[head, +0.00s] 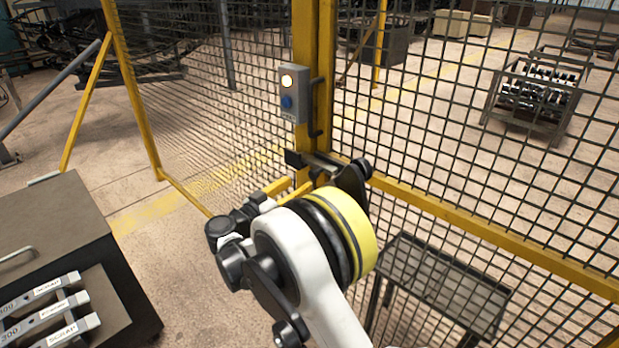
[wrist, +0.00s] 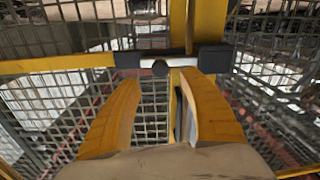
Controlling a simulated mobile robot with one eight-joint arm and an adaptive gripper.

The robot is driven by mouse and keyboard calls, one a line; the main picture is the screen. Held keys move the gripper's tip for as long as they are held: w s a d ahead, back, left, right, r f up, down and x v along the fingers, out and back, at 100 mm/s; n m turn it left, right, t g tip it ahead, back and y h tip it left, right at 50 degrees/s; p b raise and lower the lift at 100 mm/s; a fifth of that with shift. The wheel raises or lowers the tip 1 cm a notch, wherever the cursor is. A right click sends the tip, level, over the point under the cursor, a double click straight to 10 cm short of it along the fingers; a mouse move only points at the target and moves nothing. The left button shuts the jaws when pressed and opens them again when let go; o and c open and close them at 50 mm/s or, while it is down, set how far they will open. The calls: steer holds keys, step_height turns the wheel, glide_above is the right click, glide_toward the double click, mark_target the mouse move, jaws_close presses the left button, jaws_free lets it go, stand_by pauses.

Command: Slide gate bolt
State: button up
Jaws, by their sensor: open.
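The gate bolt (wrist: 176,62) is a grey bar lying level across the yellow gate posts in the wrist view. A round dark knob (wrist: 160,68) sticks out from it toward me. A black block (wrist: 213,58) sits at its right and another black block (wrist: 127,60) at its left. In the head view the bolt (head: 322,161) shows just beyond my arm, partly covered. My gripper (wrist: 160,82) is open and empty. Its two yellow fingers point at the bolt, with the knob between and just beyond the tips. Contact cannot be told.
A grey box (head: 292,95) with a lit lamp and blue button is on the yellow post above the bolt. Mesh fence (head: 480,150) spreads to both sides. A dark bench (head: 60,225) with labelled bars stands at left. A small table (head: 440,285) stands behind the mesh.

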steer(key=shift+v, duration=2.1)
